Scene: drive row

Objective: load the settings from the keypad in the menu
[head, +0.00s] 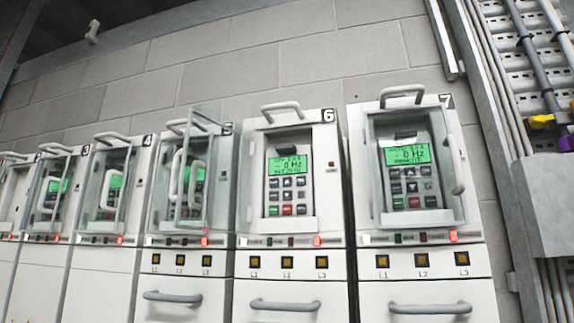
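A row of white drive cabinets stands against the wall, each with a keypad and a green screen. On drive 6, the keypad (287,196) has grey keys plus red and green ones; its screen (290,165) reads about "0 Hz", with smaller lines too small to read. No door handle shows across it. Drive 7's keypad (410,188) sits behind a clear door with a grey handle (456,165); its screen (408,154) also reads about 0 Hz. Drive 5's clear door (190,170) appears ajar and partly covers its keypad. Neither of my grippers is in view.
Drive 4 (110,190) and other drives to its left have handles in front of their keypads. Red lamps (317,241) glow below the keypads. Drawer handles (285,305) project lower down. A cable tray (530,80) and grey duct stand at the right.

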